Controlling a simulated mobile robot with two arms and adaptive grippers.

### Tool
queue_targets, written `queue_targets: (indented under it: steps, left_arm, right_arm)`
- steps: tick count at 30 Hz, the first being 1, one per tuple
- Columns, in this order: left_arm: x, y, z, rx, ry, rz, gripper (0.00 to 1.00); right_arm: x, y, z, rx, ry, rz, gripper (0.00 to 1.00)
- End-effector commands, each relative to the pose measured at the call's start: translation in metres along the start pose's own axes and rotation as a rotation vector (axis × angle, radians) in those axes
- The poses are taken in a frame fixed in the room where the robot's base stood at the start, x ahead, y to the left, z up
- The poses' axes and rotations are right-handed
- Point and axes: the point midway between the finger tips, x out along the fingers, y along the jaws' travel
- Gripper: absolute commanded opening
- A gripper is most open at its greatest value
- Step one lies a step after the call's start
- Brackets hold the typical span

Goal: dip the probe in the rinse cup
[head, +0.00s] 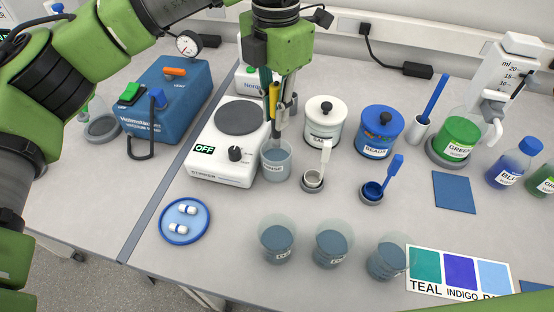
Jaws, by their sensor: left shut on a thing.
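The rinse cup (275,165) is a clear beaker with a "RINSE" label and bluish liquid, standing just right of the stirrer. My left gripper (280,122) points down right above the cup and is shut on the probe (273,97), a slim yellow and dark piece. The fingers reach down to about the level of the cup's rim. They partly hide the probe's lower end, so I cannot tell how deep it is in the cup. My right gripper is not in view.
The white stirrer (215,165), showing "OFF", stands close left. Several beakers (277,240) stand in front. A blue dish (184,238) holds two capsule-shaped pieces.

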Motion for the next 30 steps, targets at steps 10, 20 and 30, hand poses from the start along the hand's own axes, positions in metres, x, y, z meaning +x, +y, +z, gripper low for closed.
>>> queue_targets:
  steps: [10, 20, 30]
  left_arm:
    - [0.000, 0.000, 0.000, 0.000, 0.000, 0.000, 0.00]
    - [0.014, 0.000, 0.000, 0.000, 0.000, 0.000, 0.00]
    - [0.035, 0.000, 0.000, 0.000, -0.001, -0.001, 0.00]
  right_arm:
    - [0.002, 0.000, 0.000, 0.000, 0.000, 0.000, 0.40]
    - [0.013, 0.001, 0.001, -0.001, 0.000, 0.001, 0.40]
    - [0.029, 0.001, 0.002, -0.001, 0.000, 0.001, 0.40]
